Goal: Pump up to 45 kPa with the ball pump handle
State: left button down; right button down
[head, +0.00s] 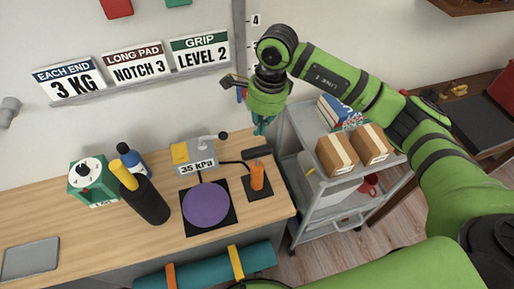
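The ball pump (257,176) has an orange body and stands on a small black base near the table's right end. Its black handle (257,153) is a crossbar at the top. A hose runs from the pump to a grey gauge box (196,161) reading 35 kPa. A purple round ball (206,204) lies on a black mat in front of the box. My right gripper (262,125) points down above and behind the handle, apart from it in the picture. Its teal fingers look close together, and their gap cannot be made out. My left gripper is out of view.
A black cylinder with a yellow top (146,197), a blue bottle (132,160) and a green dial device (91,180) stand to the left. A grey tablet (30,258) lies far left. A grey cart (300,135) with boxes stands right of the table. Sign cards (136,62) line the wall.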

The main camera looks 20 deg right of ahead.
aim_at(259, 149)
jog(key=shift+w+d+r+h, duration=0.1)
jog(key=shift+d+h, duration=0.2)
jog(key=shift+d, duration=0.2)
jog(key=shift+a+f+b, duration=0.2)
jog(key=shift+f+b, duration=0.6)
jog(key=shift+f, duration=0.95)
jog(key=shift+a+f+b, duration=0.2)
jog(key=shift+f+b, duration=0.6)
jog(key=shift+f, duration=0.95)
